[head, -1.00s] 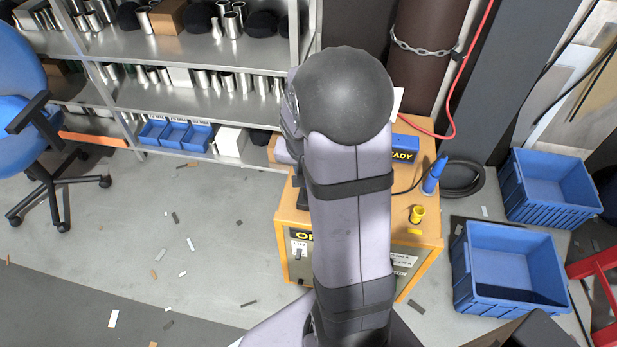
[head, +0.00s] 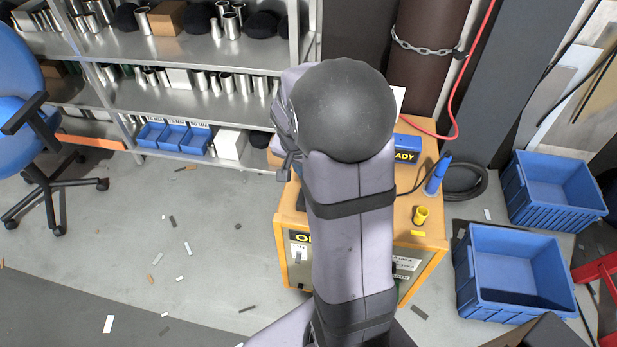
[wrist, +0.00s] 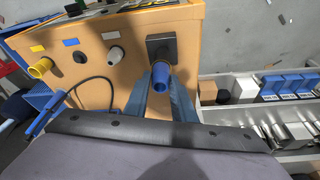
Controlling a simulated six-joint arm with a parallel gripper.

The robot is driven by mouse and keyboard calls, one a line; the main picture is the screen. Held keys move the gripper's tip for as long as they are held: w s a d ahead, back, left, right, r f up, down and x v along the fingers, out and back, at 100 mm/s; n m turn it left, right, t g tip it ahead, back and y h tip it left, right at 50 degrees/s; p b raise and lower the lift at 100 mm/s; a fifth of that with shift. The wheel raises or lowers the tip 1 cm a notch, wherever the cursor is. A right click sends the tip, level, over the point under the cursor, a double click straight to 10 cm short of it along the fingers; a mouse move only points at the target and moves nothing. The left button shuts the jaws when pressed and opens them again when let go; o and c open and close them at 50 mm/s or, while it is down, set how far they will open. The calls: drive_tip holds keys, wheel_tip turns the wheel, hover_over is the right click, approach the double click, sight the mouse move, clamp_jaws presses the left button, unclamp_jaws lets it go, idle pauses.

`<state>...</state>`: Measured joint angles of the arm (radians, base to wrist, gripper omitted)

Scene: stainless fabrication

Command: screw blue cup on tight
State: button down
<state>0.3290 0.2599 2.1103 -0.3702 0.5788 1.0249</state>
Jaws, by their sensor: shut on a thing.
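In the wrist view the blue cup (wrist: 161,77) is at the centre, its open end towards the camera. My gripper (wrist: 160,84) has one finger on each side of it and is shut on it. Behind the cup is a black square fitting (wrist: 155,41) on the orange cabinet (wrist: 125,75). The cup appears lined up with this fitting, but I cannot tell how far it is seated, as the joint is hidden. In the head view my arm hides the cup, the fitting and the fingers.
A yellow cup (head: 421,215) and a blue torch-like tool (head: 437,175) with a dark cable stand on the cabinet's right side. A box marked READY (head: 405,149) is at the back. Blue crates (head: 512,285) stand to the right; shelving (head: 200,100) is at the left.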

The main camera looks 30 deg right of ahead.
drive_tip(key=shift+w+m+b, duration=0.15)
drive_tip(key=shift+m+b, duration=0.25)
drive_tip(key=shift+m, duration=0.2)
drive_tip(key=c, duration=1.4)
unclamp_jaws()
drive_tip(key=shift+r, duration=0.1)
drive_tip(key=shift+r, duration=0.15)
drive_tip(key=p+v, duration=0.1)
drive_tip(key=v, duration=0.6)
drive_tip(key=shift+a, duration=0.1)
